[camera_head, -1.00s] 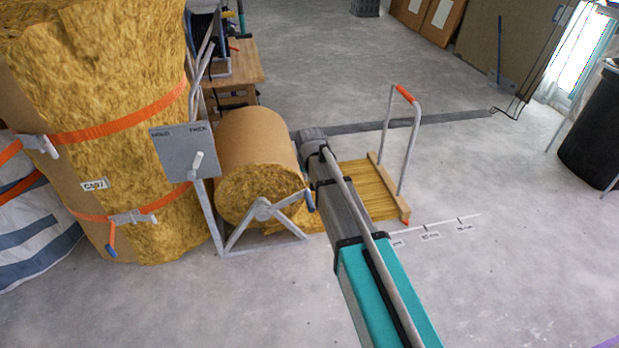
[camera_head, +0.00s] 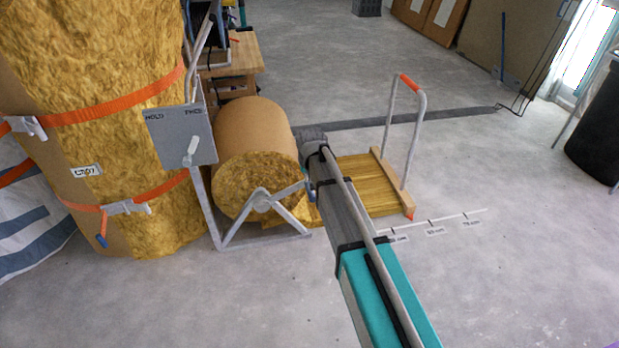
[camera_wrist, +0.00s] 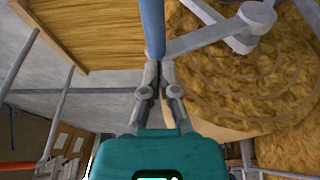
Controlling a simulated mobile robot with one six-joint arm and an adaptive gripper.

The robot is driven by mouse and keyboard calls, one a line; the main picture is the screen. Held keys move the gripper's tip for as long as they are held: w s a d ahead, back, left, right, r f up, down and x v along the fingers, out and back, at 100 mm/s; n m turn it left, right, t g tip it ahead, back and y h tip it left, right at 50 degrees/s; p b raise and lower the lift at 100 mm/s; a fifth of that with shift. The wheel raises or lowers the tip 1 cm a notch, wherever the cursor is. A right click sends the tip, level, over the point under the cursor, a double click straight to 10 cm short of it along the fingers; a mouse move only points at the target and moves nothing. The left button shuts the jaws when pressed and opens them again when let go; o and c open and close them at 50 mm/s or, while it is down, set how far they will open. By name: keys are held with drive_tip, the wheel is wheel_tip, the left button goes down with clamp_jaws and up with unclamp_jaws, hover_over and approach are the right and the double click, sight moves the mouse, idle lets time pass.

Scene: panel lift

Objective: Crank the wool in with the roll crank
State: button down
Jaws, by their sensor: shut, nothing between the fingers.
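The wool roll (camera_head: 258,178) in brown wrap sits in a grey metal stand (camera_head: 262,241). The roll crank (camera_head: 284,193) is on its near end face, its arm pointing right and slightly up. Its blue handle (camera_wrist: 152,25) stands just beyond my fingertips in the wrist view. My gripper (camera_wrist: 160,68) is shut and empty, with its tips at or very near the handle's end; I cannot tell if they touch. In the head view my arm hides most of the handle. A strip of wool (camera_head: 363,187) lies on the floor right of the roll, ending at a wooden bar (camera_head: 393,184).
A grey panel (camera_head: 181,136) with a pale lever stands left of the roll. A large strapped wool bale (camera_head: 110,180) fills the left. A hoop handle with orange grip (camera_head: 409,83) rises from the bar. Floor marks run right of it. Front floor is clear.

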sight(308, 189)
drive_tip(key=shift+d+f+b, duration=0.1)
drive_tip(key=shift+f+b, duration=1.15)
drive_tip(key=shift+f, duration=0.35)
